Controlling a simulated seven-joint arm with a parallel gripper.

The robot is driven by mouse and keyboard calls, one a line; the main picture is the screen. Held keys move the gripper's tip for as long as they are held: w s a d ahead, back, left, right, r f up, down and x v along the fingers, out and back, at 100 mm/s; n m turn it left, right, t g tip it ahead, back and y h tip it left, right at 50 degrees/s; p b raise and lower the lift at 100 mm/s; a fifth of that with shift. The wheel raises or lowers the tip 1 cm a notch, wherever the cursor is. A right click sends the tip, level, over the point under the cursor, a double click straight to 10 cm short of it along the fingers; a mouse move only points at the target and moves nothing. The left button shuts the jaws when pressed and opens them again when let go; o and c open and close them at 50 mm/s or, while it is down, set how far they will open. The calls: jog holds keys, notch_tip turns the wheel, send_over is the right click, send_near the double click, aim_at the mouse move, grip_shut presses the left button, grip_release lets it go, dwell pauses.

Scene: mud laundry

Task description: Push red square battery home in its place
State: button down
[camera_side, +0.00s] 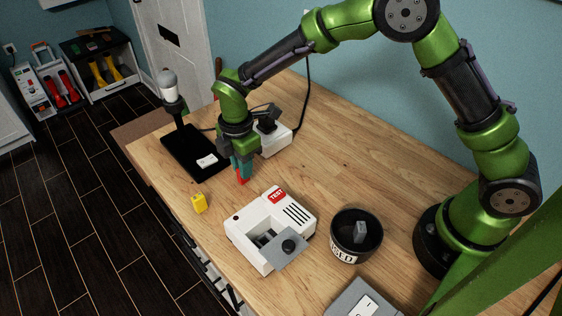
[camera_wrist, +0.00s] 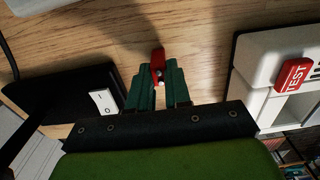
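The red square battery (camera_side: 241,181) is at the fingertips of my gripper (camera_side: 241,173), over the wood table behind the white tester. In the wrist view the battery (camera_wrist: 158,60) sits between the two teal fingers (camera_wrist: 158,78), which close in on it. I cannot tell whether its lower end touches the table. The white tester (camera_side: 245,235) has a red TEST button (camera_side: 277,195), which also shows in the wrist view (camera_wrist: 293,75).
A black bin marked USED (camera_side: 355,238) holds a grey block (camera_side: 360,230). A lamp with a black base (camera_side: 185,150) stands left of my gripper, a white device (camera_side: 273,143) close behind. A grey box (camera_side: 362,301) sits in front.

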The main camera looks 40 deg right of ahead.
jog(key=shift+r, duration=0.15)
jog(key=shift+r, duration=2.9)
jog(key=shift+a+r, duration=0.1)
jog(key=shift+r, duration=0.1)
jog(key=s+a+r+n, duration=0.2)
jog(key=s+a+n, duration=0.1)
jog(key=s+n, duration=0.25)
jog(key=s+a+r+n, duration=0.3)
jog(key=s+a+n, duration=0.15)
jog(key=s, duration=0.25)
jog(key=shift+s+d+f+n, duration=0.1)
jog(key=shift+s+f+n, duration=0.75)
jog(key=shift+n, duration=0.5)
jog(key=shift+s+d+f+n, duration=0.1)
jog(key=shift+s+f+n, duration=0.4)
jog(key=shift+f+n, duration=0.65)
jog(key=shift+s+d+f+n, duration=0.1)
jog(key=shift+s+f+n, duration=0.65)
jog(key=shift+n, duration=0.75)
jog(key=shift+w+f, duration=0.1)
jog(key=shift+f, duration=0.2)
